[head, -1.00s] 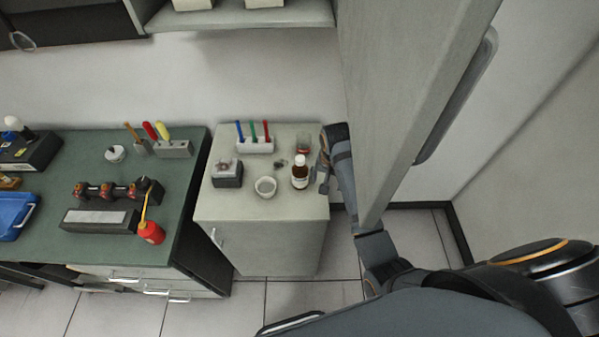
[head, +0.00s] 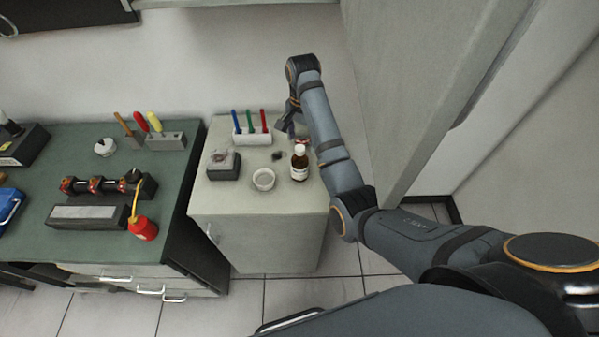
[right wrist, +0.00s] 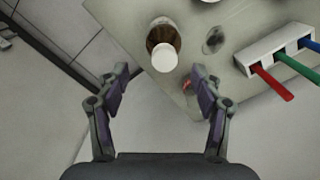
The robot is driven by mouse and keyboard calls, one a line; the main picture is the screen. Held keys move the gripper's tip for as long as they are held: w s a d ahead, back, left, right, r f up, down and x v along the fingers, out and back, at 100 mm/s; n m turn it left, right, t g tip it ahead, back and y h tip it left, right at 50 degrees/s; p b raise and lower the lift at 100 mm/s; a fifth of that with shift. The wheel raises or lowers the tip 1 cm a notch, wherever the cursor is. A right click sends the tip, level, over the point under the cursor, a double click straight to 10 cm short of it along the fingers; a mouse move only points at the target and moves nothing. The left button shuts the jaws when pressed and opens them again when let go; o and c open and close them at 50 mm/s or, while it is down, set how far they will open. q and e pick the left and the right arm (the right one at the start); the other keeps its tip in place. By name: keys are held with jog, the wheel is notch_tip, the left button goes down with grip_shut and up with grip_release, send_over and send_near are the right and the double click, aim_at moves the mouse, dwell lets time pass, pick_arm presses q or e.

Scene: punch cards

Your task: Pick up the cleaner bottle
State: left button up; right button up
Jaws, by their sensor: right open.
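The cleaner bottle (head: 299,168), brown with a white cap and pale label, stands upright near the right edge of the light cabinet top. In the right wrist view the bottle (right wrist: 162,36) is seen from above, its white cap nearest the camera. My right gripper (head: 286,121) is above the back right of the cabinet, behind the bottle in the picture. In the right wrist view the gripper (right wrist: 160,77) is open and empty, its fingers apart, with the bottle beyond the gap between the fingertips. No contact shows. My left gripper is out of view.
A pen holder (head: 252,139), a white bowl (head: 263,179) and a dark block (head: 223,171) share the cabinet top (head: 240,200). A reddish item sits behind the bottle, partly hidden. A tall grey panel (head: 420,80) stands to the right. A green workbench (head: 90,230) is at left.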

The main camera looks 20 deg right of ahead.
aim_at(300, 147)
jog(key=shift+f, duration=0.2)
notch_tip(300, 147, down, 2)
jog(key=shift+a+f+b, duration=0.1)
jog(key=shift+b, duration=0.95)
jog(key=shift+w+a+f+p, duration=0.1)
jog(key=shift+f+p, duration=0.35)
jog(key=shift+f, duration=0.15)
jog(key=shift+w+a+f+p, duration=0.1)
jog(key=shift+f+p, duration=0.35)
jog(key=shift+f, duration=0.35)
jog(key=shift+s, duration=0.1)
grip_shut()
